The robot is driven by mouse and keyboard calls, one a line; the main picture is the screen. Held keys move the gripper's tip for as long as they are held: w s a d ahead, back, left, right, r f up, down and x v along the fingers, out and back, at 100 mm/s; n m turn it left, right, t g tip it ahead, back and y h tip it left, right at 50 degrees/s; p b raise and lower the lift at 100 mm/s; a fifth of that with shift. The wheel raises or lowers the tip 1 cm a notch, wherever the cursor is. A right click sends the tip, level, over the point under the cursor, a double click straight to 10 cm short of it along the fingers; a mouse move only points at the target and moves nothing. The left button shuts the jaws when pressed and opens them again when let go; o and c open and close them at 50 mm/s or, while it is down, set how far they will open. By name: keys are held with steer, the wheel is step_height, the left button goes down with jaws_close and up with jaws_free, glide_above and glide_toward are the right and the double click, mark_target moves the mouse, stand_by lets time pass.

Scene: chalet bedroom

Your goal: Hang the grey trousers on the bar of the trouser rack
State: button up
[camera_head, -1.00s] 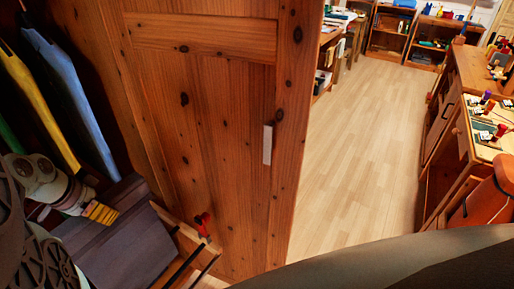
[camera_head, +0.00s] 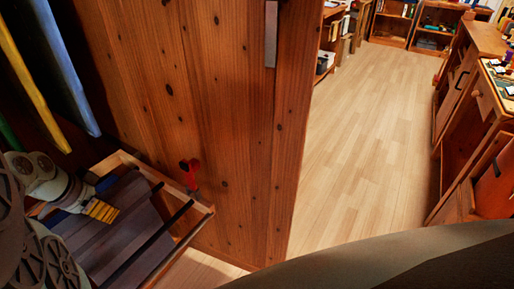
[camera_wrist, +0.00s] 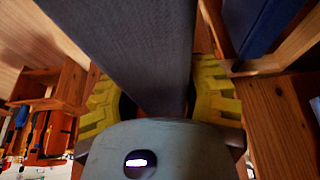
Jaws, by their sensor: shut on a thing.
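The grey trousers (camera_head: 118,235) lie folded as a flat dark panel at the lower left of the head view. My gripper (camera_head: 100,210), with yellow fingers, is shut on their near upper part. In the wrist view the grey cloth (camera_wrist: 135,45) runs between the yellow fingers of my gripper (camera_wrist: 158,85). The trouser rack (camera_head: 205,215) is a wooden frame with dark bars (camera_head: 150,245) at the foot of the wardrobe. The trousers overlap the rack in the picture; I cannot tell whether they touch a bar. My arm hides the rack's left part.
The tall wooden wardrobe door (camera_head: 225,120) stands just right of the rack. A red object (camera_head: 190,172) is at the rack's far edge. Yellow and blue garments (camera_head: 65,65) hang above at left. Blue cloth (camera_wrist: 255,25) lies near the right finger. The floor (camera_head: 360,140) is clear at right.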

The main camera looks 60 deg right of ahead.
steer(key=shift+f+b, duration=0.6)
steer(key=shift+f, duration=0.45)
steer(key=p, duration=0.7)
glide_above(139, 250)
steer(key=shift+s+d+r, duration=0.1)
step_height(139, 250, down, 8)
steer(key=b, duration=0.7)
steer(key=o, duration=1.3)
steer(key=shift+o, duration=0.2)
